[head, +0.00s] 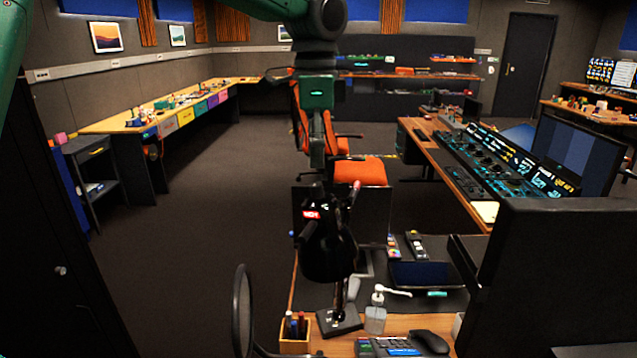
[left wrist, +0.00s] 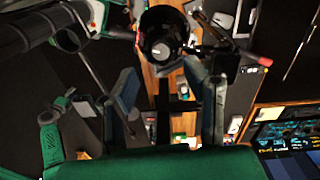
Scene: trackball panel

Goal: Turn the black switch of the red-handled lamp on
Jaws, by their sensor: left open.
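A black desk lamp (head: 328,258) stands on the near desk, its shade in front of a monitor and its base (head: 340,322) on the desk. A short red-tipped rod (head: 356,188) sticks up beside the shade, and a small lit red label shows on its left. The switch is too small to make out. My left gripper (head: 318,165) hangs above and beyond the shade, its fingertips unclear there. In the left wrist view, my left gripper (left wrist: 170,80) is open and empty, with a round black lamp head (left wrist: 160,35) ahead of its fingers. My right gripper is not seen.
A round black screen (head: 242,310) rises at front left. An orange chair (head: 357,170) is behind. The floor at left is clear.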

